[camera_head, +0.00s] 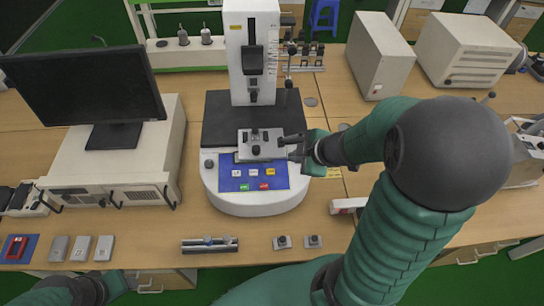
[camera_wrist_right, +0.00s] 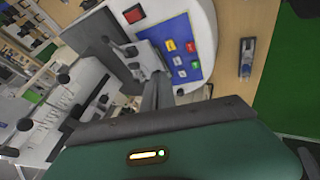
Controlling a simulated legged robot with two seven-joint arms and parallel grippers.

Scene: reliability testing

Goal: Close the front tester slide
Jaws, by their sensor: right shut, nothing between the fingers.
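The white tester (camera_head: 258,200) stands mid-table with a blue button panel on its front. Its front slide, a grey metal plate with dark knobs (camera_head: 255,146), sits between the dark base plate and the panel. My right gripper (camera_head: 292,140) is shut and empty at the slide's right side; I cannot tell if it touches. In the right wrist view the shut fingers (camera_wrist_right: 157,88) point at the slide (camera_wrist_right: 147,58) beside the blue panel (camera_wrist_right: 182,48).
A monitor (camera_head: 92,85) on a white case (camera_head: 125,185) stands left. Two white boxes (camera_head: 378,55) (camera_head: 465,50) stand back right. The tester's column (camera_head: 250,50) rises behind the slide.

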